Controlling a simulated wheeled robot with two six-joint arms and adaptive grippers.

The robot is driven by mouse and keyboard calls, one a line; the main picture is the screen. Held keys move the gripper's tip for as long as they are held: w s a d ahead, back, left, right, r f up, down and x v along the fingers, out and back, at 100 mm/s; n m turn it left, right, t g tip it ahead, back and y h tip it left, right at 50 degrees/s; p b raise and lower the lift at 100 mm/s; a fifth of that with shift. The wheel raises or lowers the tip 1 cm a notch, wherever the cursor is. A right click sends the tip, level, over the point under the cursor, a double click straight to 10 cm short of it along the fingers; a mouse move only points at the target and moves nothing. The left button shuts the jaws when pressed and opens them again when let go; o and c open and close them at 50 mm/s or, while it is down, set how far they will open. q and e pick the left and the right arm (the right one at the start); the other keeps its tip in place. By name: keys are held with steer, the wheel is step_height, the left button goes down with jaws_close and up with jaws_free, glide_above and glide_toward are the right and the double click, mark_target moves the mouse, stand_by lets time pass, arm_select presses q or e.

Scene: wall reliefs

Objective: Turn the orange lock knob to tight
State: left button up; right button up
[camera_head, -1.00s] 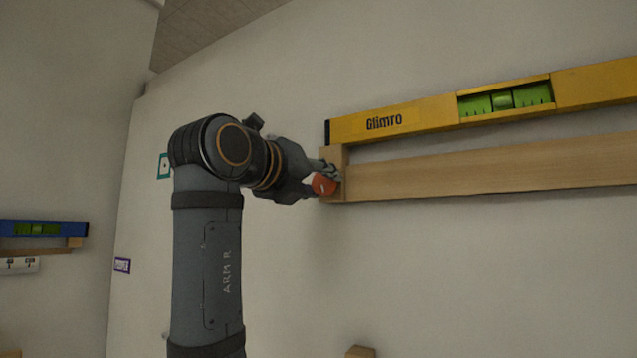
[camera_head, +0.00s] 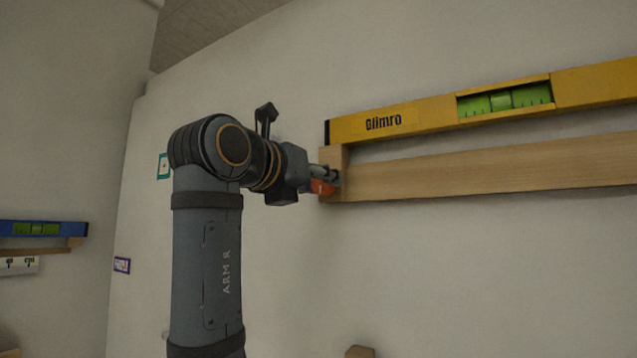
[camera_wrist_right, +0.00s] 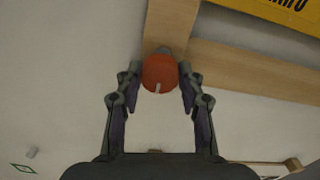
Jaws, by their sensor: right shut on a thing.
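The orange lock knob (camera_head: 321,187) sits at the left end of the wooden rail (camera_head: 480,167), partly hidden by my right gripper (camera_head: 328,178) in the head view. In the right wrist view the knob (camera_wrist_right: 160,73) is a round orange disc with a short white mark at its lower edge. The right gripper (camera_wrist_right: 160,80) has one finger on each side of the knob and is shut on it. No tight or loose label can be read. My left gripper is in neither view.
A yellow spirit level (camera_head: 430,115) marked "Glimro" rests above the rail, tilted up to the right. A blue level (camera_head: 42,229) is on the wall at far left. A small wooden piece (camera_head: 360,352) shows at the bottom.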

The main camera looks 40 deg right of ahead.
steer(key=shift+f, duration=0.15)
steer(key=o, duration=1)
steer(key=shift+o, duration=0.9)
steer(key=shift+a, duration=0.1)
